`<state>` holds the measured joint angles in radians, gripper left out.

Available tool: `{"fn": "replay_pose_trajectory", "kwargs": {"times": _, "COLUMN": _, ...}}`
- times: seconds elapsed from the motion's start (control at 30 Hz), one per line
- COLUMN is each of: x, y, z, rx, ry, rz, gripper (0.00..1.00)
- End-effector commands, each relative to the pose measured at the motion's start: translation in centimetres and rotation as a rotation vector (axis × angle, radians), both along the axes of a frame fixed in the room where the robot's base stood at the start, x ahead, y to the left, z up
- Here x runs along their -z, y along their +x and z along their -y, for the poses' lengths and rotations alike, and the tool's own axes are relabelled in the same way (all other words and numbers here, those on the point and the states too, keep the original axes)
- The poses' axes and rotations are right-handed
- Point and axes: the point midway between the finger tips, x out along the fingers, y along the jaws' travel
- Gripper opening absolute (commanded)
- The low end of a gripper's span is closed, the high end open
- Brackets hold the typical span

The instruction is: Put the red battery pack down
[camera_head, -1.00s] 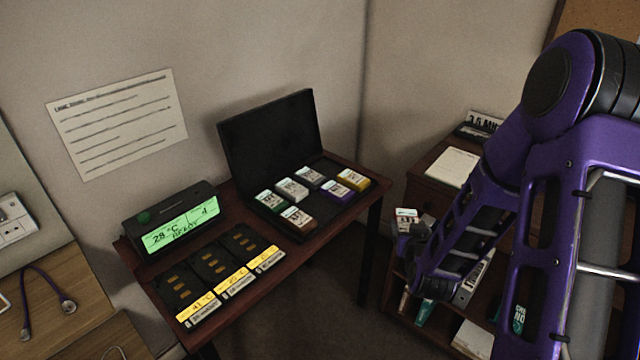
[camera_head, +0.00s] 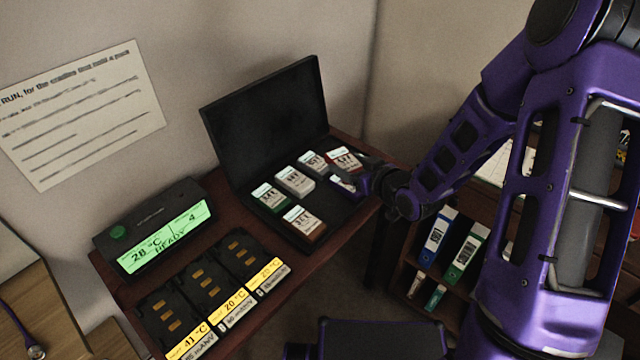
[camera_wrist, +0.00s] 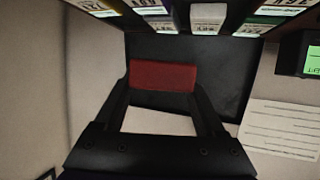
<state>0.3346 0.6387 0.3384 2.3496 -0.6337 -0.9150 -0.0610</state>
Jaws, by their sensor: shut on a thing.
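In the wrist view the pack's plain red face (camera_wrist: 163,76) sits between the two black fingers (camera_wrist: 163,88), with the dark case lid behind. I cannot tell whether the pack touches the case floor. In the case are a green pack (camera_head: 269,198), a white pack (camera_head: 294,181), a grey pack (camera_head: 314,163), a purple pack (camera_head: 341,188) and a brown pack (camera_head: 304,222).
The case lid (camera_head: 265,115) stands upright behind the packs. A charger (camera_head: 228,268) with labelled slots and a green display unit (camera_head: 155,235) stand on the table to the left. A shelf with binders (camera_head: 437,240) is at the lower right.

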Motion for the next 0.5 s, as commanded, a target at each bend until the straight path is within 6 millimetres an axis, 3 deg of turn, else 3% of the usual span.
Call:
{"fn": "replay_pose_trajectory", "kwargs": {"times": 0.13, "x": 0.0, "y": -1.2, "z": -2.1, "rx": -0.172, "ry": 0.001, "rz": 0.0, "gripper": 0.08}}
{"fn": "replay_pose_trajectory", "kwargs": {"times": 0.33, "x": 0.3, "y": -2.5, "z": -3.4, "rx": -0.299, "ry": 0.0, "rz": -0.001, "gripper": 0.08}}
{"fn": "replay_pose_trajectory", "kwargs": {"times": 0.5, "x": 2.9, "y": -2.8, "z": -3.7, "rx": -0.324, "ry": 0.004, "rz": -0.006, "gripper": 0.08}}
